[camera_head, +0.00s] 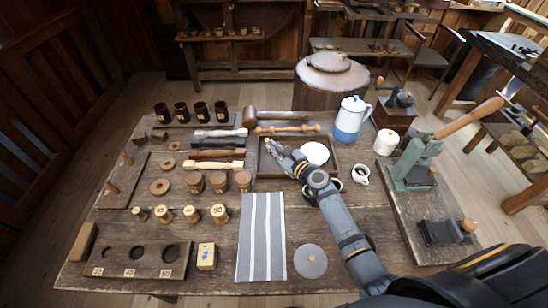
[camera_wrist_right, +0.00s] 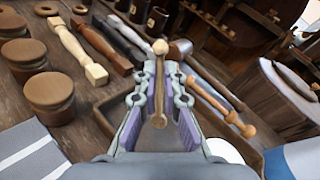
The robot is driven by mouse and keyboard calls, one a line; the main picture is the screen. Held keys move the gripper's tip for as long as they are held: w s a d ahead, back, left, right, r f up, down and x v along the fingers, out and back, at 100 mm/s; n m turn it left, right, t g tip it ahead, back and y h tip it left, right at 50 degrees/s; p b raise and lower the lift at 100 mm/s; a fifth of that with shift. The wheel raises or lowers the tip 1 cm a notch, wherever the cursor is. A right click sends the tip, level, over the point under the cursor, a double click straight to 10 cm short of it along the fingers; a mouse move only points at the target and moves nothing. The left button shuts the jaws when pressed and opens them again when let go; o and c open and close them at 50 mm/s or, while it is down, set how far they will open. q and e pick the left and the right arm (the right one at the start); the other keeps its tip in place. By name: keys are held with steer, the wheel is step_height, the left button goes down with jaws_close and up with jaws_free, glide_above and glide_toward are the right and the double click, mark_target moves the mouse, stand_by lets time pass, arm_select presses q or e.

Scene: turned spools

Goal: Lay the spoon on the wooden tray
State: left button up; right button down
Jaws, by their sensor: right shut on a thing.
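My right gripper (camera_head: 270,145) reaches over the wooden tray (camera_head: 260,165), a dark rimmed tray at the middle of the table. A white round plate (camera_head: 315,153) lies in the tray's right part. My left gripper is not in view.
A striped cloth (camera_head: 262,240) lies in front.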

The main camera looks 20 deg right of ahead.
steer(key=f, duration=0.1)
steer(key=f+b, duration=0.2)
steer(key=shift+w+f, duration=0.25)
steer(key=shift+f, duration=0.05)
steer(key=shift+f, duration=0.15)
steer(key=c, duration=1.5)
jaws_free()
